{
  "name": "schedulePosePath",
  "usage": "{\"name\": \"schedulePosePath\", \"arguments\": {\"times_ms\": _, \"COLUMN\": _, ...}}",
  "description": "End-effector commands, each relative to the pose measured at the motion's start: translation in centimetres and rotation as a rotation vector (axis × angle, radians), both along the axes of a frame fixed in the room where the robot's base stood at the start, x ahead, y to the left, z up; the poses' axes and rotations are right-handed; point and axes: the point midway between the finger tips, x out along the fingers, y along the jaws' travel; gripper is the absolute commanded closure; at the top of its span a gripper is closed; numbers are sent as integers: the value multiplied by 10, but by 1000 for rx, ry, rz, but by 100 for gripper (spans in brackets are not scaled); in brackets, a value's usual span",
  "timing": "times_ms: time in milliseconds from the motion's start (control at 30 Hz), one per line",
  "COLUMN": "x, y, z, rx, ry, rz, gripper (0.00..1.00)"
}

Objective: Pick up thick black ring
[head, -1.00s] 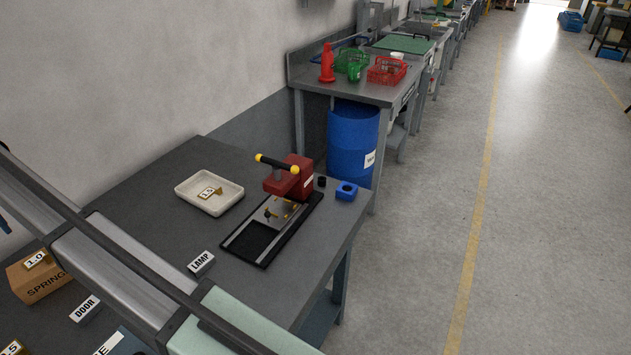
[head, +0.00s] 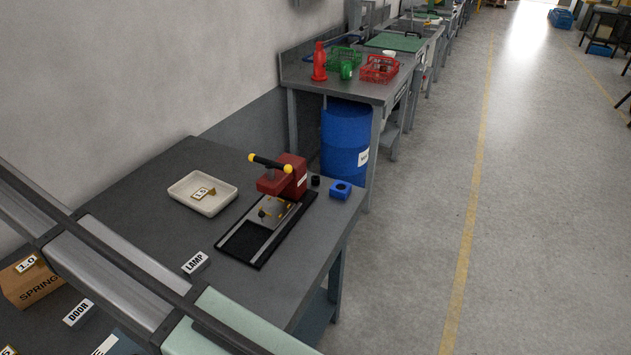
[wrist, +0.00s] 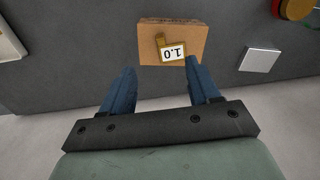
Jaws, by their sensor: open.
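A small black cylindrical piece (head: 315,181), which looks like the thick black ring, stands on the grey table behind a blue block with a hole (head: 340,190). It is too small to make out its opening, and it does not show in the wrist view. My gripper (wrist: 160,76) is open and empty in the wrist view, with blue fingers apart. Its fingertips are at the near edge of a brown cardboard box (wrist: 188,34) with a 1.0 tag, far from the black piece. I cannot tell whether they touch the box. The fingers do not show in the head view.
A red press (head: 288,176) with a yellow-ended handle stands left of the black piece, over a black-framed plate (head: 240,245). A cream tray (head: 178,194) and a LAMP label block (head: 196,264) lie further left. The table's right edge is close to the blue block.

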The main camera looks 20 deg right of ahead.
Motion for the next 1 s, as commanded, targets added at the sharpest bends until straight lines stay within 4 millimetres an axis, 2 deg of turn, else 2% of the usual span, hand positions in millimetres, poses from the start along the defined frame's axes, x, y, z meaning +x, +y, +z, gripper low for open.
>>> {"name": "schedulePosePath", "arguments": {"times_ms": 200, "x": 6, "y": -5, "z": 0, "rx": 0, "ry": 0, "rz": -9, "gripper": 39}}
{"name": "schedulePosePath", "arguments": {"times_ms": 267, "x": 15, "y": -14, "z": 0, "rx": 0, "ry": 0, "rz": -24, "gripper": 39}}
{"name": "schedulePosePath", "arguments": {"times_ms": 367, "x": 41, "y": -39, "z": 0, "rx": 0, "ry": 0, "rz": -66, "gripper": 39}}
{"name": "schedulePosePath", "arguments": {"times_ms": 567, "x": 110, "y": -117, "z": -3, "rx": -2, "ry": 2, "rz": -186, "gripper": 39}}
{"name": "schedulePosePath", "arguments": {"times_ms": 700, "x": 152, "y": -178, "z": -6, "rx": -5, "ry": 5, "rz": -272, "gripper": 39}}
{"name": "schedulePosePath", "arguments": {"times_ms": 867, "x": 193, "y": -252, "z": -10, "rx": -7, "ry": 9, "rz": -369, "gripper": 39}}
{"name": "schedulePosePath", "arguments": {"times_ms": 1000, "x": 221, "y": -320, "z": -15, "rx": -9, "ry": 12, "rz": -455, "gripper": 39}}
